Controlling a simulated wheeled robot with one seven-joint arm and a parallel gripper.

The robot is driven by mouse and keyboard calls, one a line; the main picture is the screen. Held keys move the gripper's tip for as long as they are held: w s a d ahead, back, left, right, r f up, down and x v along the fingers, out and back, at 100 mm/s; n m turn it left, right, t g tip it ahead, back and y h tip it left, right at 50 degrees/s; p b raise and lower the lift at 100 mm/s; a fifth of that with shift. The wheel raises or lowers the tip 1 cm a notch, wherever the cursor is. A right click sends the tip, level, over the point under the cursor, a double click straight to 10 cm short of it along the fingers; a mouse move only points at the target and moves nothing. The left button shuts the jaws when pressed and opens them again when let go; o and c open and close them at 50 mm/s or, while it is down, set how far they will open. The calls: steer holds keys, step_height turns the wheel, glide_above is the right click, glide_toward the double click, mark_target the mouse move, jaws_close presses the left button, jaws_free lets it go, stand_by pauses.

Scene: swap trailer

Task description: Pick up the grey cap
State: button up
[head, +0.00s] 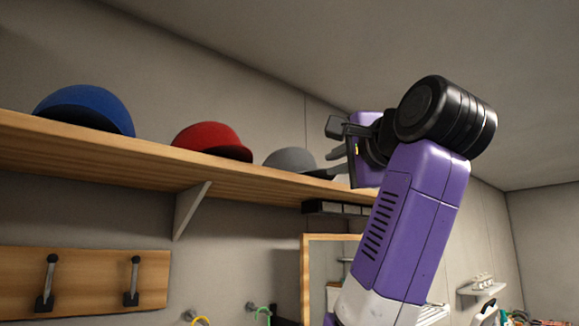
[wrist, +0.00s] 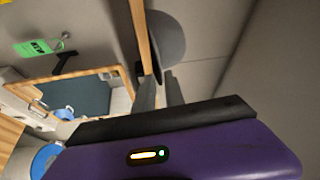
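The grey cap (head: 290,159) sits on the wooden shelf, to the right of the red cap. In the wrist view its rounded crown (wrist: 169,38) shows past my fingertips, beside the shelf edge. My gripper (head: 331,164) is close to the right end of the grey cap, at about its height. In the wrist view the two fingers of my gripper (wrist: 157,77) are apart, with a gap between them that points at the cap. The cap's brim is hard to make out, so I cannot tell whether it lies between the fingers.
The wooden shelf (head: 110,152) also bears a red cap (head: 212,141) and a blue cap (head: 88,106). A bracket (head: 191,208) supports it. Below are a hook board (head: 90,279) and a wood-framed mirror (head: 305,270). The air above the shelf is clear.

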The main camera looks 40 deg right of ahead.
steer(key=p+x, duration=0.3)
steer(key=x, duration=0.3)
steer(key=shift+d, duration=0.3)
steer(key=shift+w, duration=0.1)
steer(key=shift+c, duration=0.2)
jaws_close()
steer(key=shift+r, duration=0.15)
stand_by(1.0)
